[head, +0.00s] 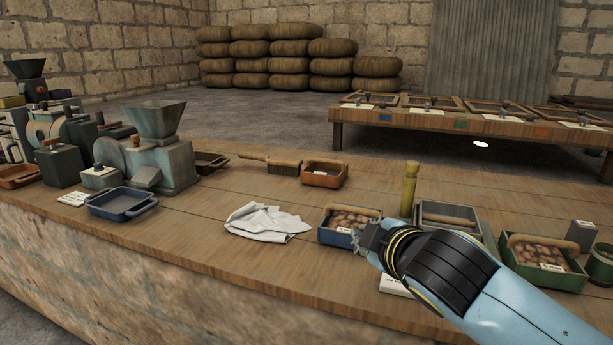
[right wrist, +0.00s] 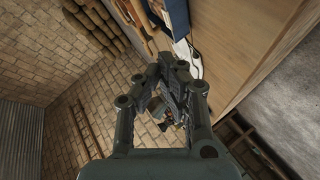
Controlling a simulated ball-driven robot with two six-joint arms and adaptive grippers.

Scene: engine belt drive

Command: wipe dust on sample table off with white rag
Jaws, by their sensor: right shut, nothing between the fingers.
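The white rag (head: 265,222) lies crumpled on the wooden table (head: 200,240), left of the blue box of brown lumps. My right gripper (head: 366,238) is shut and empty at the front of that box, to the right of the rag and apart from it. In the right wrist view its fingers (right wrist: 176,78) are drawn together, with a pale flat thing beside them that I cannot identify. I cannot make out dust on the table. My left gripper is not in view.
The blue box (head: 333,236), a yellow-green bottle (head: 409,188), a grey tray and a green box (head: 545,277) stand on the right. A blue tray (head: 122,214) and a grey machine with a hopper (head: 160,160) stand left. Wood around the rag is mostly clear.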

